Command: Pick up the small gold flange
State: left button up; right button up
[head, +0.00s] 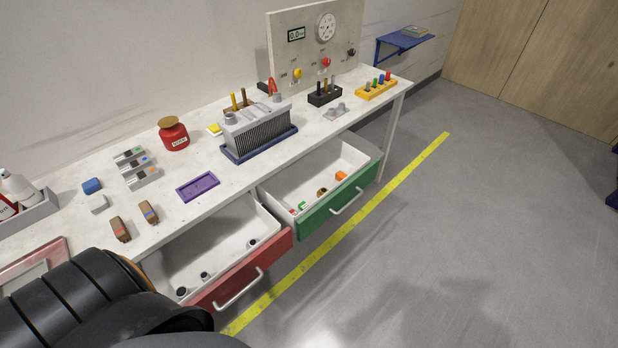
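A small gold-brown round piece (321,191), which looks like the gold flange, lies in the open green-fronted drawer (345,200) under the right part of the bench. It is too small to make out its exact shape. A dark arm link of mine fills the lower left corner. Neither of my grippers shows in the head view.
An orange block (341,176) and small green and red pieces lie in the same drawer. The red-fronted drawer (245,275) is also open and holds several dark round parts. The bench top (235,185) carries a finned block (258,128) and a purple tray (198,187). The floor ahead is clear.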

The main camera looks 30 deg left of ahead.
aim_at(323, 191)
jog(key=i+l+u, duration=0.15)
jog(key=i+u, duration=0.15)
jog(key=u, duration=0.15)
jog(key=i+l+u, duration=0.25)
jog(key=u, duration=0.25)
jog(key=i+l+u, duration=0.25)
jog(key=u, duration=0.2)
jog(key=i+l+u, duration=0.1)
jog(key=l+u, duration=0.85)
jog(key=i, duration=0.05)
